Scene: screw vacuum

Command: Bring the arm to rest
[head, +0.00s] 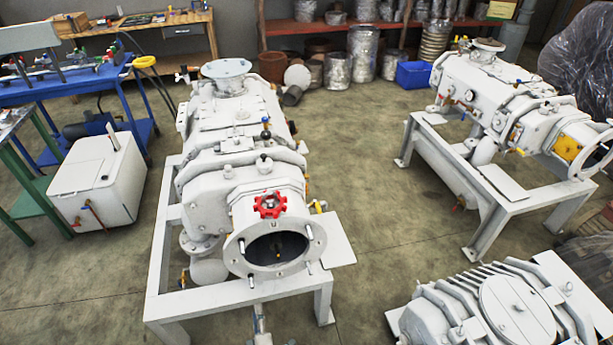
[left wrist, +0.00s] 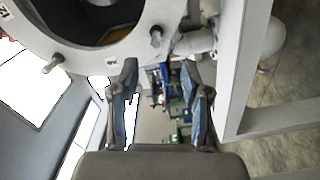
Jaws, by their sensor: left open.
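The white screw vacuum pump (head: 235,140) stands on a white frame (head: 165,250) in the middle of the head view. A red handwheel (head: 270,205) sits above its round open flange (head: 235,250). My left gripper (head: 259,322) shows only in small part at the bottom edge, below and in front of the flange. In the left wrist view my left gripper (left wrist: 162,78) has its two fingers apart with nothing between them. The flange rim (left wrist: 125,55) and its studs are just beyond the fingertips there. My right gripper is in neither view.
A second white pump (head: 490,85) on a frame stands at the right. A ribbed white machine (head: 500,310) is at the lower right. A white box (head: 100,180) and a blue bench (head: 60,90) are at the left. Floor between the two pumps is clear.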

